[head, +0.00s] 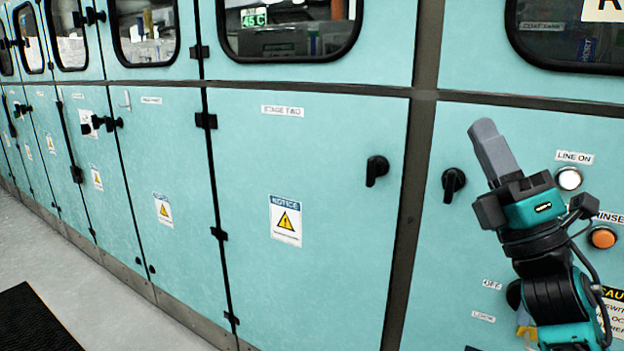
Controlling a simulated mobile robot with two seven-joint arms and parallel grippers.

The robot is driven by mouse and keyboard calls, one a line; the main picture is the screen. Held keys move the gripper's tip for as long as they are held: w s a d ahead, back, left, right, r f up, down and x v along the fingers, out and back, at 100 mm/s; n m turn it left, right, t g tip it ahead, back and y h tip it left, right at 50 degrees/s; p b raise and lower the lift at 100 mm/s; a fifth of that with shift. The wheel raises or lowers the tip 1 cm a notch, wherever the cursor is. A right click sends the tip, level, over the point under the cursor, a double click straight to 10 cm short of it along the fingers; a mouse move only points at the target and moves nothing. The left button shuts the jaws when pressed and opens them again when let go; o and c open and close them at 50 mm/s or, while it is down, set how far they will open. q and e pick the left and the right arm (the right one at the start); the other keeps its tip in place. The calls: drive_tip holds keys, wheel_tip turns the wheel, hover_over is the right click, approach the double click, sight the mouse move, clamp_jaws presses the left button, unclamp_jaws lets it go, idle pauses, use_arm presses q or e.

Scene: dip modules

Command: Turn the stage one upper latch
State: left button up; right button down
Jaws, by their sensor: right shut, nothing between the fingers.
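My right gripper (486,131) is raised in front of the teal right-hand panel. Its grey fingers are together and empty, pointing up and to the left. A black latch (453,184) on that panel shows just left of the gripper; I cannot tell how far apart they are in depth. Another black latch (377,170) hangs handle-down on the door labelled STAGE TWO (283,111). I cannot read a stage one label on any panel, so I cannot tell which latch is the stage one upper latch. My left gripper is not in view.
A white LINE ON button (569,178) and an orange button (602,237) sit right of the gripper. Windowed upper doors (378,57) run above. More doors with black latches (100,123) recede left. A dark mat (32,322) lies on open grey floor.

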wheel_tip(320, 180, down, 24)
drive_tip(key=a+m+g+h, duration=0.1)
drive_tip(key=m+g+h, duration=0.3)
drive_tip(key=m+h, duration=1.15)
drive_tip(key=s+a+f+m+g+y, duration=0.35)
drive_tip(key=s+f+m+g, duration=0.2)
drive_tip(key=s+f, duration=0.4)
drive_tip(key=s+a+f+m+g+y, duration=0.2)
drive_tip(key=s+a+f+m+g, duration=0.2)
drive_tip(key=s+f+m, duration=0.55)
use_arm(q)
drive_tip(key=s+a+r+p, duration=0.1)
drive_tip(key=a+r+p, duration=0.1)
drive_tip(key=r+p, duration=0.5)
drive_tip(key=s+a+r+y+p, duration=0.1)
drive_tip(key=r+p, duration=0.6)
drive_tip(key=p, duration=0.8)
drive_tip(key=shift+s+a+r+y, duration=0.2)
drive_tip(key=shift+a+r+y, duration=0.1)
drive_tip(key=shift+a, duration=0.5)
use_arm(e)
drive_tip(key=w+d+r+n+h, duration=0.1)
drive_tip(key=d+r, duration=0.1)
drive_tip(key=r, duration=0.4)
drive_tip(key=w+d+r+n+h, duration=0.1)
drive_tip(key=d+r, duration=0.1)
drive_tip(key=r, duration=0.5)
drive_tip(key=shift+d, duration=0.35)
